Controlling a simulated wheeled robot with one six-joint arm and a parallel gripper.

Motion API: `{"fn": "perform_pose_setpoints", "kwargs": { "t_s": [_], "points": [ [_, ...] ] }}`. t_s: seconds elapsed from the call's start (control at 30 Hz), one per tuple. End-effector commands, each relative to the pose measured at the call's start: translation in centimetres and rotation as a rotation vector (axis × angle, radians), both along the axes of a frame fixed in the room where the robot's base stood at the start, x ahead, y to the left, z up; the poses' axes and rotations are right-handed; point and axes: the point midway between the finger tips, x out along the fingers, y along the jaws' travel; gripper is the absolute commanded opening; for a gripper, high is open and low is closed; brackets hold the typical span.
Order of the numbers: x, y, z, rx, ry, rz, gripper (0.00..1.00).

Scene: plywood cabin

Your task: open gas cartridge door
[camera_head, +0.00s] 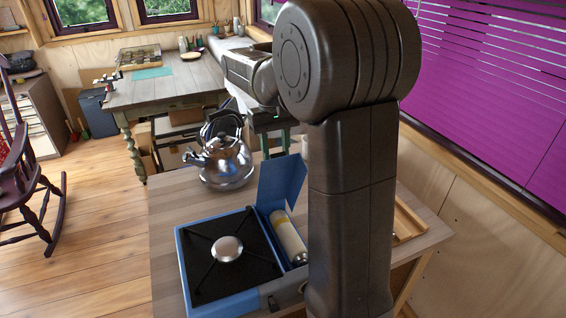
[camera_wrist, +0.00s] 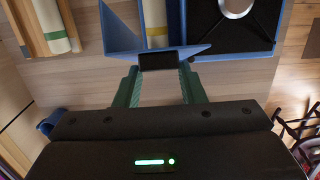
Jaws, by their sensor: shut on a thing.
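The blue camping stove (camera_head: 251,296) stands on the wooden table, with a black top and a round metal burner (camera_head: 227,249). Its gas cartridge door (camera_head: 282,182) is raised, a blue panel tilted up over the right-hand compartment. A pale gas cartridge (camera_head: 289,238) lies uncovered in that compartment; it also shows in the wrist view (camera_wrist: 157,22).
A shiny kettle (camera_head: 224,161) stands on the table behind the stove. A wooden tray (camera_head: 408,222) is at the right; the wrist view shows another cylinder (camera_wrist: 51,22) in it. The table (camera_head: 172,207) is bare left of the kettle.

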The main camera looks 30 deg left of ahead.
Motion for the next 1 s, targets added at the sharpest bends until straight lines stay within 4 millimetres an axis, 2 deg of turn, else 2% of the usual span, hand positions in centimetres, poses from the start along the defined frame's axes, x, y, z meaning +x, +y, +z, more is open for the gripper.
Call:
{"fn": "perform_pose_setpoints", "kwargs": {
  "t_s": [0.1,0.4,0.63,1.0],
  "points": [
    [1.6,1.9,0.1,0.004,-0.002,0.0,0.0],
    [4.2,5.0,0.2,0.003,-0.001,0.0,0.0],
    [5.1,6.1,0.0,0.001,0.0,0.0,0.0],
    [5.4,6.3,-0.2,-0.001,0.002,0.0,0.0]
  ]
}}
